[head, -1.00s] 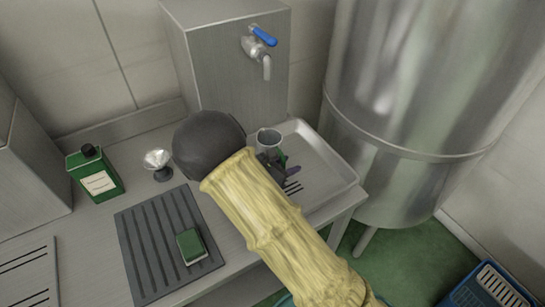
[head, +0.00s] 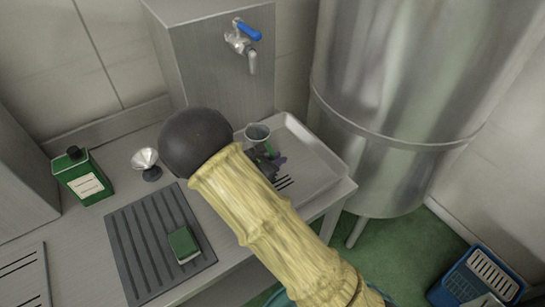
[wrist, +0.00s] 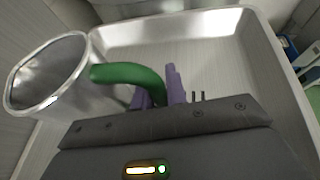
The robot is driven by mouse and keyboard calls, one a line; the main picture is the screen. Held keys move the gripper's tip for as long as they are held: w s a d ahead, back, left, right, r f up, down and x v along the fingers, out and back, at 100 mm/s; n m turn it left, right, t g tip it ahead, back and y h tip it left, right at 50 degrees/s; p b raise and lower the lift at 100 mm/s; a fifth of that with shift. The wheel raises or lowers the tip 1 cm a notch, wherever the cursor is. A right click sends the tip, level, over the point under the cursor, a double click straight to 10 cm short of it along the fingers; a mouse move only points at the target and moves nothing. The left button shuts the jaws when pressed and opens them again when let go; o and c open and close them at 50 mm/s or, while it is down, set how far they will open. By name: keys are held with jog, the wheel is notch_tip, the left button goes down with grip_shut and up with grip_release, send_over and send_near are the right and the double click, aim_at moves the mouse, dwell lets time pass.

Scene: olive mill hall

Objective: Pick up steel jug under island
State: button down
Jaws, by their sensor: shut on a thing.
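The steel jug (head: 257,132) is an open-topped metal vessel with a green handle. It stands at the left part of the steel tray (head: 325,160), below the tap, with my arm hiding its lower part. In the wrist view the jug (wrist: 48,75) is at the left, its mouth open, and its green handle (wrist: 125,74) curves toward my fingers. My gripper (wrist: 160,88) has purple fingers shut on the handle. In the head view the gripper (head: 272,160) is mostly behind my arm. I cannot tell whether the jug's base touches the tray.
The tap (head: 247,38) with a blue lever sits on a steel box behind. A large steel tank (head: 395,100) stands close at the right. A green can (head: 84,178), a steel funnel-like cup (head: 146,162), and a green sponge (head: 184,244) on a ribbed mat (head: 135,250) lie left.

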jog(key=shift+r, duration=0.15)
notch_tip(320, 180, up, 10)
jog(key=shift+b, duration=0.45)
dwell(0.4)
jog(key=shift+f, duration=0.2)
dwell(0.6)
